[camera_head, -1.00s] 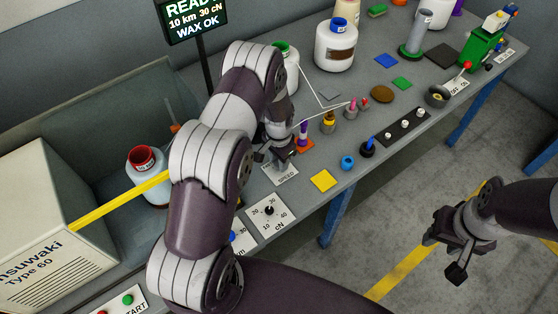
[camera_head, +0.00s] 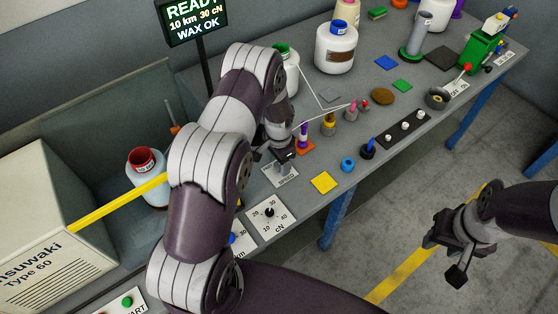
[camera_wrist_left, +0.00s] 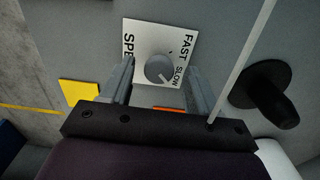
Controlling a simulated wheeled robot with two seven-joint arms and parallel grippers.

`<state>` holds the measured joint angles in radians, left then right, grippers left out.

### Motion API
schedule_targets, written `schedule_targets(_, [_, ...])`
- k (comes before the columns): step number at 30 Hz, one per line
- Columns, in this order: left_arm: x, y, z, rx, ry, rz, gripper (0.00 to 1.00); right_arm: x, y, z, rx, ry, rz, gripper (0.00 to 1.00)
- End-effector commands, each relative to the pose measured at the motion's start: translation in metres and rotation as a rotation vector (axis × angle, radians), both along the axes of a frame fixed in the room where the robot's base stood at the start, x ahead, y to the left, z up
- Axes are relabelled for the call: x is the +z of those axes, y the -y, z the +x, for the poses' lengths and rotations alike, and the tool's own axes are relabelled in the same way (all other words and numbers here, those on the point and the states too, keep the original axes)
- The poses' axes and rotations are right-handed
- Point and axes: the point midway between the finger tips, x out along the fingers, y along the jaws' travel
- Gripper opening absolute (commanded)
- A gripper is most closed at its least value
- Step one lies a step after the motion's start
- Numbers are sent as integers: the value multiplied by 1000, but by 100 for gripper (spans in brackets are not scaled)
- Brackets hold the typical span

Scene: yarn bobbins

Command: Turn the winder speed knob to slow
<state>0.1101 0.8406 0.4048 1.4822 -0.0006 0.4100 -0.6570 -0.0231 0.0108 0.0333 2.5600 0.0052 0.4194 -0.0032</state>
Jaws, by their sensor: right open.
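The white speed plate (camera_head: 281,176) lies on the table below my left gripper (camera_head: 284,158); the gripper hides its knob in the head view. In the left wrist view the plate (camera_wrist_left: 145,34) shows the words FAST and SLOW, and a round grey knob (camera_wrist_left: 158,67). A pale mark on the knob points to the lower right, towards SLOW. My left gripper (camera_wrist_left: 161,82) is open, with its fingers apart on either side of the knob in the picture; I see no contact. My right gripper (camera_head: 446,260) is open and empty above the floor.
A cN dial plate (camera_head: 270,218) and a yellow square (camera_head: 323,182) lie near the speed plate. A black cone-shaped piece (camera_wrist_left: 266,92) stands right of it in the wrist view. An orange-and-purple piece (camera_head: 304,140) stands close to the left gripper.

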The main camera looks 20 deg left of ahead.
Motion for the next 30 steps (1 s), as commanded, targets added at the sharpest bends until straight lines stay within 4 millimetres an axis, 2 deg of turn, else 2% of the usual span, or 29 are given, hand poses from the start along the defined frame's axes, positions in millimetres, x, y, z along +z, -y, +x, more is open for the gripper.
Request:
schedule_targets(5, [-1, 0, -1, 0, -2, 0, 61, 0, 0, 0, 0, 0, 0, 43])
schedule_targets(8, [6, 0, 0, 1, -1, 0, 61, -3, 0, 0, 0, 0, 0, 43])
schedule_targets(11, [24, 0, 0, 1, 2, 0, 61, -8, 0, 0, 0, 0, 0, 43])
schedule_targets(18, [90, 0, 0, 0, 5, 0, 61, -20, 0, 0, 0, 0, 0, 43])
schedule_targets(21, [109, 0, -1, 0, 2, 0, 61, -22, 0, 0, 0, 0, 0, 43])
schedule_targets(25, [123, 0, -1, 0, 0, 0, 61, -23, 0, 0, 0, 0, 0, 43])
schedule_targets(30, [127, 0, -2, 1, -1, 0, 61, -23, 0, 0, 0, 0, 0, 43])
